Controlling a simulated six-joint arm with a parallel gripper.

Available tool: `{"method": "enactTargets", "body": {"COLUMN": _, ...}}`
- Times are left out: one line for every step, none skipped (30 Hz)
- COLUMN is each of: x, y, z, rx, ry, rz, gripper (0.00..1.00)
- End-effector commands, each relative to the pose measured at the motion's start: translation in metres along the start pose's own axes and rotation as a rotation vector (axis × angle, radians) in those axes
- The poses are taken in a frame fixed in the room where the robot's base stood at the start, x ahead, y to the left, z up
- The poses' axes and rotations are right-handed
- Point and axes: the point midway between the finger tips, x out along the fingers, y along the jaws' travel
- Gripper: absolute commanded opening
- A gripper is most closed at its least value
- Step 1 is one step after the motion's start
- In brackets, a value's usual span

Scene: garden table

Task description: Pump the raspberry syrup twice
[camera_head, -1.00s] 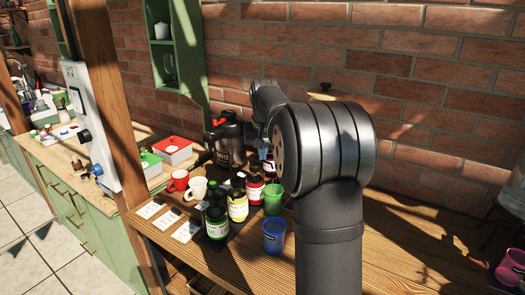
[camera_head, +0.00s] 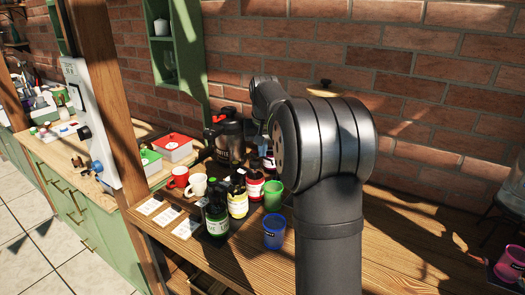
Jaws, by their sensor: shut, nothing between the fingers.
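Several dark pump bottles stand in a row on the wooden table. One has a red label (camera_head: 255,189), one a yellow label (camera_head: 238,204) and one a green label (camera_head: 217,225). A further bottle (camera_head: 269,165) shows only in part behind them, beside my arm. The label words are too small to read, so I cannot tell for sure which bottle is raspberry. My gripper (camera_head: 262,147) points down near the back end of the row, above the bottles. It is shut and empty, and largely hidden by my arm. I cannot tell whether it touches a pump.
A green cup (camera_head: 273,196) and a blue cup (camera_head: 274,233) stand right of the bottles. A red mug (camera_head: 178,178) and a white mug (camera_head: 196,186) stand left. A dark jug (camera_head: 228,142) is behind. Cards (camera_head: 186,228) lie at the table's left edge.

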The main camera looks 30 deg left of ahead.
Motion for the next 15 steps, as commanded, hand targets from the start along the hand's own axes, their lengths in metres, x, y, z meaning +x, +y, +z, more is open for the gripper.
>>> {"method": "enactTargets", "body": {"x": -0.002, "y": 0.0, "z": -0.001, "rx": 0.0, "ry": -0.001, "rz": -0.001, "gripper": 0.0}}
{"method": "enactTargets", "body": {"x": -0.003, "y": 0.0, "z": -0.001, "rx": 0.0, "ry": -0.001, "rz": -0.001, "gripper": 0.0}}
{"method": "enactTargets", "body": {"x": -0.005, "y": 0.0, "z": -0.001, "rx": 0.0, "ry": -0.001, "rz": -0.001, "gripper": 0.0}}
{"method": "enactTargets", "body": {"x": -0.007, "y": 0.0, "z": -0.002, "rx": 0.0, "ry": 0.0, "rz": -0.001, "gripper": 0.0}}
{"method": "enactTargets", "body": {"x": -0.009, "y": 0.0, "z": -0.002, "rx": 0.0, "ry": 0.0, "rz": -0.001, "gripper": 0.0}}
{"method": "enactTargets", "body": {"x": -0.011, "y": 0.0, "z": -0.003, "rx": 0.0, "ry": 0.001, "rz": -0.001, "gripper": 0.0}}
{"method": "enactTargets", "body": {"x": -0.012, "y": 0.0, "z": -0.003, "rx": 0.0, "ry": 0.001, "rz": -0.001, "gripper": 0.0}}
{"method": "enactTargets", "body": {"x": -0.014, "y": 0.0, "z": -0.004, "rx": 0.0, "ry": 0.001, "rz": -0.001, "gripper": 0.0}}
{"method": "enactTargets", "body": {"x": -0.016, "y": 0.0, "z": -0.004, "rx": 0.0, "ry": 0.001, "rz": -0.001, "gripper": 0.0}}
{"method": "enactTargets", "body": {"x": -0.017, "y": 0.0, "z": -0.004, "rx": 0.0, "ry": 0.001, "rz": -0.001, "gripper": 0.0}}
{"method": "enactTargets", "body": {"x": -0.019, "y": 0.0, "z": -0.005, "rx": 0.0, "ry": 0.001, "rz": -0.001, "gripper": 0.0}}
{"method": "enactTargets", "body": {"x": -0.021, "y": 0.0, "z": -0.005, "rx": 0.0, "ry": 0.001, "rz": -0.001, "gripper": 0.0}}
{"method": "enactTargets", "body": {"x": -0.022, "y": 0.0, "z": -0.006, "rx": 0.0, "ry": 0.002, "rz": -0.001, "gripper": 0.0}}
{"method": "enactTargets", "body": {"x": -0.024, "y": 0.0, "z": -0.006, "rx": 0.0, "ry": 0.002, "rz": 0.0, "gripper": 0.0}}
{"method": "enactTargets", "body": {"x": -0.026, "y": 0.0, "z": -0.007, "rx": 0.0, "ry": 0.002, "rz": 0.0, "gripper": 0.0}}
